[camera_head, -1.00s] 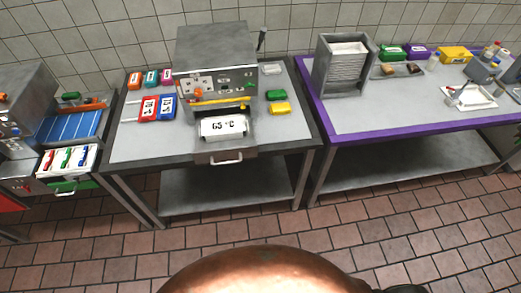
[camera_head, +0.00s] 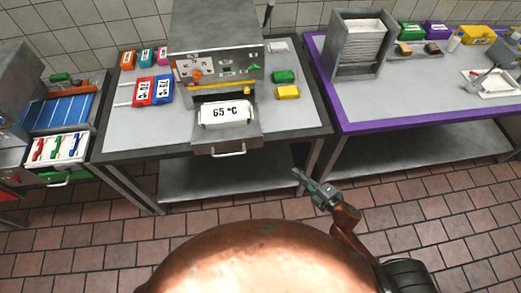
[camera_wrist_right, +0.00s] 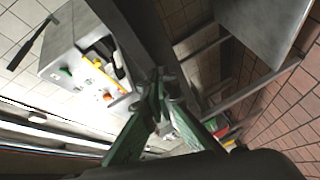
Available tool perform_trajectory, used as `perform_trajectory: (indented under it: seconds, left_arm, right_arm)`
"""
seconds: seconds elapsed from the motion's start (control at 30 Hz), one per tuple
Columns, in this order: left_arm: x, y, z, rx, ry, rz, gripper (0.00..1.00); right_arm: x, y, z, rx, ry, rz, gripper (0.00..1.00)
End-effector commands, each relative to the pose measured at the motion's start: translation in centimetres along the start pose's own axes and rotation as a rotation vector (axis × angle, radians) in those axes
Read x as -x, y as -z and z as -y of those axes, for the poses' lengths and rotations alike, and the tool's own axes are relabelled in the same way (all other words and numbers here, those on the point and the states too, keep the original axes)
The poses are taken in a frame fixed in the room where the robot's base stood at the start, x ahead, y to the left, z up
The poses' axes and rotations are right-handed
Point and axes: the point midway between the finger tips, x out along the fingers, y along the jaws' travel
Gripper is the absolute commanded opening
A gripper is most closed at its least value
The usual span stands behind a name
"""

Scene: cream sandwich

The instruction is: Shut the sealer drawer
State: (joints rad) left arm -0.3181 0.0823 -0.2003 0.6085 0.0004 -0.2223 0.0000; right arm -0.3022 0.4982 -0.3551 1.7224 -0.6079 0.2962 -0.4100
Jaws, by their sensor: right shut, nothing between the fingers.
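The sealer (camera_head: 215,50) is a grey metal box on the middle table. Its drawer (camera_head: 227,140) is pulled out at the front, with a handle (camera_head: 229,151) on its front face. A white plate marked 65 °C (camera_head: 225,113) lies in the drawer. My right gripper (camera_head: 298,174) is shut and empty, to the right of and below the drawer, in front of the table. In the right wrist view the fingertips (camera_wrist_right: 159,78) meet, and the sealer body (camera_wrist_right: 85,55) shows tilted at upper left. My left gripper is not in view.
The middle table (camera_head: 120,143) carries red and blue cards (camera_head: 152,90), with green (camera_head: 284,77) and yellow (camera_head: 288,92) blocks. A purple-edged table (camera_head: 400,122) with a metal rack (camera_head: 357,45) stands right. Another drawer with coloured items (camera_head: 58,149) is at left.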

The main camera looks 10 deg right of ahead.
Motion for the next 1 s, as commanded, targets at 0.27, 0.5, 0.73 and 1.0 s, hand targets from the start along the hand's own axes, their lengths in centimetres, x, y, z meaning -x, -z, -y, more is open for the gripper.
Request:
perform_trajectory:
  seconds: [0.27, 0.5, 0.73, 1.0]
  left_arm:
    - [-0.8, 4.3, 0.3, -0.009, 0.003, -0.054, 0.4]
    - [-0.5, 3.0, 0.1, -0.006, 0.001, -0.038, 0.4]
    - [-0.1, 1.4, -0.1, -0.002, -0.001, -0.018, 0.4]
    - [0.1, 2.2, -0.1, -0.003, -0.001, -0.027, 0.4]
  right_arm:
    - [0.5, 10.0, -7.8, 0.267, -0.122, -0.239, 0.0]
    - [-2.1, 11.2, -8.7, 0.28, -0.132, -0.251, 0.0]
    - [-6.7, 12.4, -9.1, 0.277, -0.131, -0.249, 0.0]
    - [-10.9, 11.8, -9.8, 0.278, -0.128, -0.246, 0.0]
